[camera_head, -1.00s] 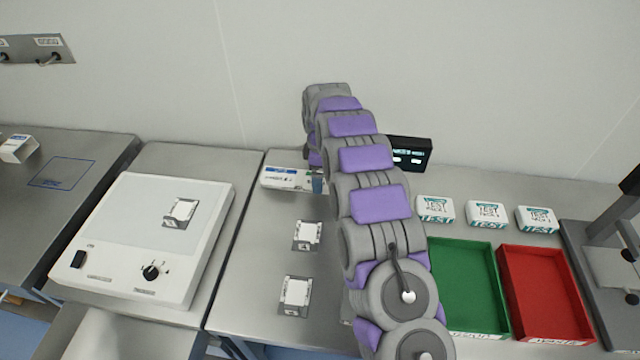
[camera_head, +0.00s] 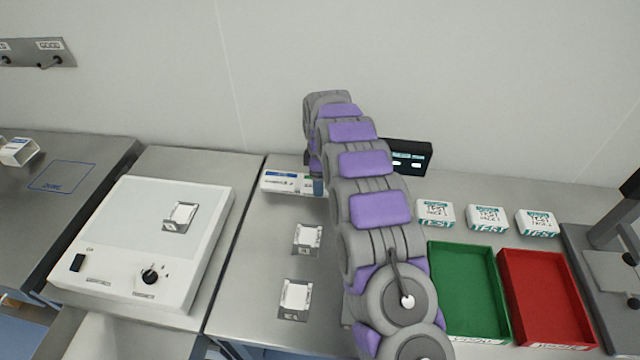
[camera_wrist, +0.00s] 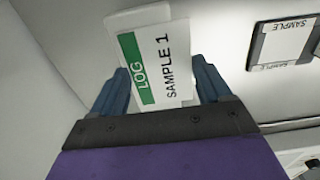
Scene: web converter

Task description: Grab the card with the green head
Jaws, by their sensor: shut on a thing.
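The card with the green head (camera_wrist: 178,52) shows in the wrist view as a white card with a green strip reading "LOG" and the words "SAMPLE 1". My gripper (camera_wrist: 160,68) is shut on it, with one blue finger at each side of the card. A pale piece shows behind the card's top edge. In the head view my arm hides the card and most of my gripper; a small blue part shows beside a white-and-blue box (camera_head: 288,182).
Sample holders stand on the bench (camera_head: 308,238) (camera_head: 295,297) and on a white device (camera_head: 181,216). One also shows in the wrist view (camera_wrist: 283,42). Green (camera_head: 468,288) and red (camera_head: 545,298) trays, several test boxes (camera_head: 487,218) and a black display (camera_head: 410,156) are at right.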

